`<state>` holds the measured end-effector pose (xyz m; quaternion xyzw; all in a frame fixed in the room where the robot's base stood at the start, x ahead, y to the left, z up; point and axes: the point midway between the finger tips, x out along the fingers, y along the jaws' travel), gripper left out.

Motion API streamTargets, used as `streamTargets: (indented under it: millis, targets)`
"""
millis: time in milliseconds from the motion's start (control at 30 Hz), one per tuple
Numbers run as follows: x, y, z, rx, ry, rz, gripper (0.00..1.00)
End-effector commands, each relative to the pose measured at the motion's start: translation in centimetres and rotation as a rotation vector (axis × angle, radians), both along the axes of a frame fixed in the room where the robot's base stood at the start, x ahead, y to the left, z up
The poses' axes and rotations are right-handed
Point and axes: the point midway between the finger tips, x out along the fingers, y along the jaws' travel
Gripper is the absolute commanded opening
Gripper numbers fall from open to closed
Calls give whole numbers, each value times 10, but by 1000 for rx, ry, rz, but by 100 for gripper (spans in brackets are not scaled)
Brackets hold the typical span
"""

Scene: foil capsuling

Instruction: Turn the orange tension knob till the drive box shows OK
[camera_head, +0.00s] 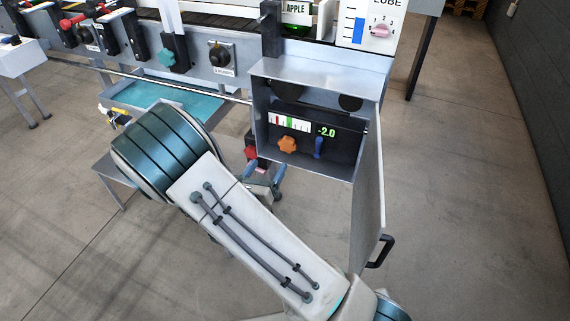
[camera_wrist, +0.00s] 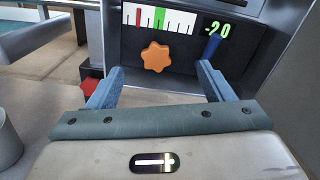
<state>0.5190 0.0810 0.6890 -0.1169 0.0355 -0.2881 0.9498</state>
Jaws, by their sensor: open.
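The orange tension knob (camera_head: 287,145) sits on the dark panel inside the open drive box (camera_head: 259,128), below a white scale with a red mark and a green band. A blue lever (camera_head: 319,147) stands right of the knob. In the wrist view the orange knob (camera_wrist: 156,57) lies ahead of my gripper (camera_wrist: 155,85), seen between its two blue fingers. The fingers are apart and empty, short of the knob. The head view shows my gripper (camera_head: 264,178) low and left of the box, partly hidden by my arm.
The box's door (camera_head: 370,190) hangs open to the right, with a black handle (camera_head: 380,251). A red knob (camera_head: 250,153) is left of the box. The conveyor machine (camera_head: 205,60) runs along the back. Floor at right is clear.

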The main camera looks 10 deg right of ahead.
Motion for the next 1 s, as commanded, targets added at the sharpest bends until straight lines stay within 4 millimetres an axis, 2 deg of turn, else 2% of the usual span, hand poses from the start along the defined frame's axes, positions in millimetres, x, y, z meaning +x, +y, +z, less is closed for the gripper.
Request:
streamTargets:
  millis: [33,133,300,467,667,1000]
  targets:
    - [0,0,-21,0,0,0,74]
    - [0,0,-35,0,0,0,74]
    - [0,0,-46,0,0,0,74]
    - [5,-4,-48,1,-2,-3,74]
    - [32,-22,-48,1,-3,-5,74]
    - [90,-61,-48,1,-3,-3,74]
